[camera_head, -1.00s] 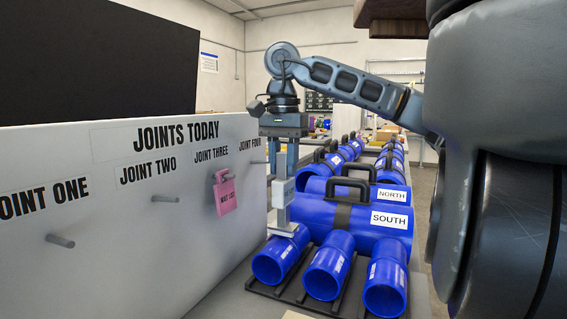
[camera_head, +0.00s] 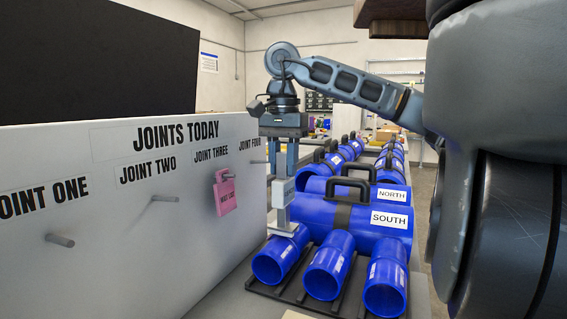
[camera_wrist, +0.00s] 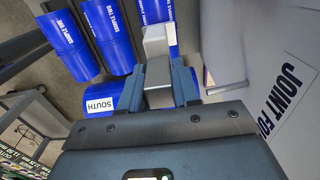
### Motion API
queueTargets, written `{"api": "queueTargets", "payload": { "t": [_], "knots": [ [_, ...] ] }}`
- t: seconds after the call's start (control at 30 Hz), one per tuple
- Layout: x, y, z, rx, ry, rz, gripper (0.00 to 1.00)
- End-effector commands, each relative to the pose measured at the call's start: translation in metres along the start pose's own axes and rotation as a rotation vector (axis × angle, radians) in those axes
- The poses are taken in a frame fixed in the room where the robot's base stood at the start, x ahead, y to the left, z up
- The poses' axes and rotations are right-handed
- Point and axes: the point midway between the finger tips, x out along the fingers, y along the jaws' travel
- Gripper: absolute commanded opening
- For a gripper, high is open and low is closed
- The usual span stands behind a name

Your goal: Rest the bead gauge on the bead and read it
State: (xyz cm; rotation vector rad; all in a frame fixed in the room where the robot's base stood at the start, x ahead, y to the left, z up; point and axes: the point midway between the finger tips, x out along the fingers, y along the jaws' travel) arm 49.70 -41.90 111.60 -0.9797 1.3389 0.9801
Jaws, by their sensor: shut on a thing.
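My gripper (camera_head: 282,180) points down and is shut on the grey bead gauge (camera_head: 281,215). The gauge hangs upright below the fingers, with its flat foot at the top of the left short blue pipe (camera_head: 272,262). I cannot tell whether the foot touches the pipe. In the wrist view the gauge (camera_wrist: 157,68) sits between the fingers and covers part of that pipe (camera_wrist: 158,12). The bead itself is hidden or too small to see. The middle pipe (camera_head: 327,268) and right pipe (camera_head: 385,285) lie beside it. Any reading on the gauge is not legible.
A blue cylinder marked SOUTH (camera_head: 352,217) with a black handle lies just behind, with one marked NORTH (camera_head: 388,193) beyond. A white JOINTS TODAY board (camera_head: 110,245) with pegs stands close on the left. A pink tag (camera_head: 225,193) hangs on its JOINT THREE peg.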

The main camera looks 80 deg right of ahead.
Motion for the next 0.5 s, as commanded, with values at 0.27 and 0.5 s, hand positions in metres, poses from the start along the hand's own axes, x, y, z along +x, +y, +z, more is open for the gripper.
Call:
{"api": "queueTargets", "payload": {
  "t": [0.27, 0.5],
  "knots": [
    [0.003, 0.0, 0.0, 0.0, 0.0, 0.0, 0.0],
    [0.0054, 0.0, -0.0001, 0.0, 0.0, 0.0, 0.0]
  ]
}}
